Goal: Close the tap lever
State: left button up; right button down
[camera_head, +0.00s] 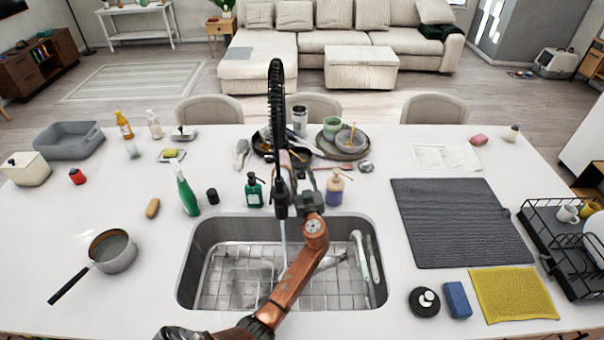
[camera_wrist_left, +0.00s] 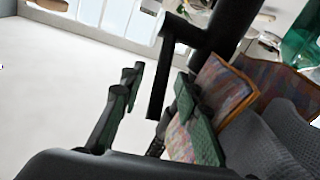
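The black tap (camera_head: 277,100) with its ribbed neck stands behind the sink, its spout over the basin. A thin pale streak (camera_head: 283,240), looking like running water, drops from the spout into the sink. My left gripper (camera_head: 302,180) is up beside the tap body, on its right. In the left wrist view its two fingers are apart, and the black bar-like tap lever (camera_wrist_left: 156,88) shows between them, joined to the tap body (camera_wrist_left: 222,40). I cannot tell whether a finger touches the lever. The head view hides the lever behind the gripper and tap. My right gripper is not in view.
The sink (camera_head: 215,285) holds a metal grid and long utensils. A green soap pump (camera_head: 254,190) and a purple pump bottle (camera_head: 335,188) stand close to the tap. Stacked dishes (camera_head: 343,142) lie behind it. A grey mat (camera_head: 460,222) and dish rack (camera_head: 570,245) are right.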

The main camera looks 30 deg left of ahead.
pick_arm(q)
jog(key=shift+w+a, duration=0.1)
jog(key=shift+w, duration=0.05)
jog(key=shift+c, duration=0.3)
grip_shut()
dwell(0.4)
